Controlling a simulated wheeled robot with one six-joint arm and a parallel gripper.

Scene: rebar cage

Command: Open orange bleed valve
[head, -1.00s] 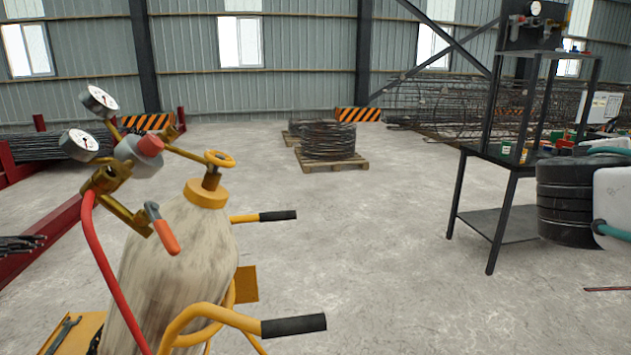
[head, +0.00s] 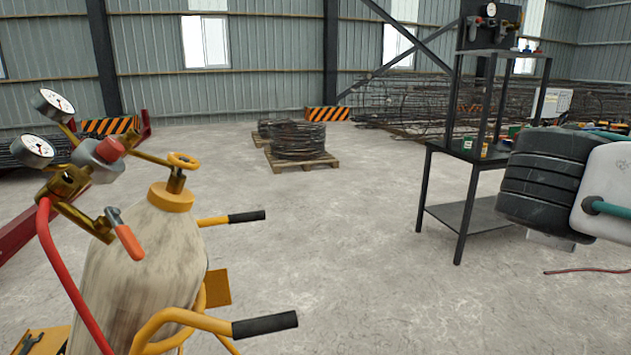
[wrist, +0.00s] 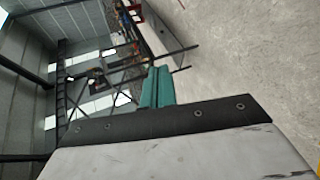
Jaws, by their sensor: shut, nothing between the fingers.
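The bench panel (head: 482,34) stands on a black rack at the back right. It carries a round gauge (head: 488,10) and small fittings, one with a reddish-orange part (head: 474,20); these are too small to tell apart surely. A gas cylinder (head: 140,265) at the left has a brass regulator with two gauges and an orange-handled lever (head: 127,238) pointing down. I cannot tell which is the bleed valve. My gripper (wrist: 157,88) shows teal fingers pressed together, empty, in the wrist view. It is far from both.
The black bench (head: 455,215) holds small cans and tools. A wire coil on a pallet (head: 302,160) and striped barriers (head: 325,114) stand behind. Yellow cart handles (head: 265,325) jut out beside the cylinder. A red cable (head: 590,271) lies at the right. The middle floor is clear.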

